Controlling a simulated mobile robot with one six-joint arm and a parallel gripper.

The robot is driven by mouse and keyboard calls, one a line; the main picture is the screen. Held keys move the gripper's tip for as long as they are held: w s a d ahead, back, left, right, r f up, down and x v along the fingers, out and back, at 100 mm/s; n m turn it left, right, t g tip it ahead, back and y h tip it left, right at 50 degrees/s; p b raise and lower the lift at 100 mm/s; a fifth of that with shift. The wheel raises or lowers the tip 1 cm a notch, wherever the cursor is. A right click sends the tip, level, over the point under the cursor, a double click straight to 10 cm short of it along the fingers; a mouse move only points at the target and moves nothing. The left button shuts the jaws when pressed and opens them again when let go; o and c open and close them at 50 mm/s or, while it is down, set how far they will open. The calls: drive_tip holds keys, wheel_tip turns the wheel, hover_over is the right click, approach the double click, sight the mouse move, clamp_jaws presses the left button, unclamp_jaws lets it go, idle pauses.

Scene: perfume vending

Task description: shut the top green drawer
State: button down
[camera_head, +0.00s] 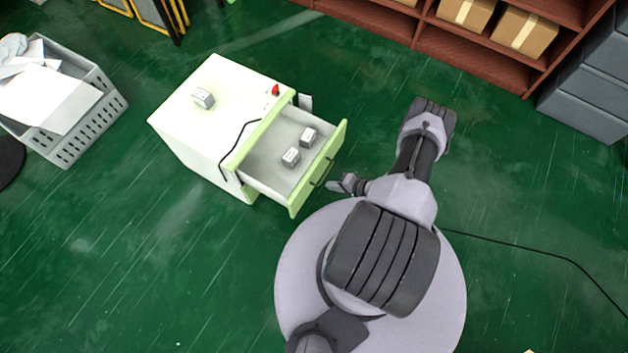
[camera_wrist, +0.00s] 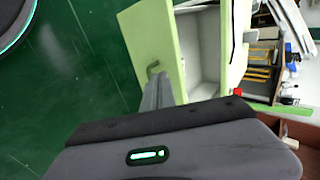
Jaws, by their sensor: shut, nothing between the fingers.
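The top green drawer (camera_head: 322,168) is pulled out of the white cabinet (camera_head: 190,140) with green trim. Its light green front has a dark handle and faces my side; the wrist view shows the drawer front (camera_wrist: 147,38) with its handle (camera_wrist: 153,67). Two small grey-white boxes (camera_head: 308,136) (camera_head: 291,156) lie inside the drawer. My gripper (camera_head: 339,186) is shut and empty, just outside the drawer front near the handle. It also shows in the wrist view, where its tip appears close to the handle; I cannot tell whether it touches.
Another small box (camera_head: 203,98) and a red object (camera_head: 276,90) are on the cabinet top. A grey basket (camera_head: 95,118) with papers stands at the left. A reddish-brown shelf (camera_head: 480,45) holds cartons at the back. A dark cable (camera_head: 520,246) crosses the green floor at right.

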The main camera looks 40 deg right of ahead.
sight(309, 179)
drive_tip(key=w+f+b, duration=0.1)
drive_tip(key=w, duration=0.1)
drive_tip(key=w+a+f+b, duration=0.1)
drive_tip(key=w, duration=0.1)
drive_tip(key=w+a+f+b, duration=0.1)
drive_tip(key=w, duration=0.1)
drive_tip(key=shift+a+f, duration=0.15)
drive_tip(key=shift+a, duration=0.1)
drive_tip(key=shift+w+a, duration=0.15)
drive_tip(key=shift+w, duration=0.25)
drive_tip(key=shift+w, duration=0.1)
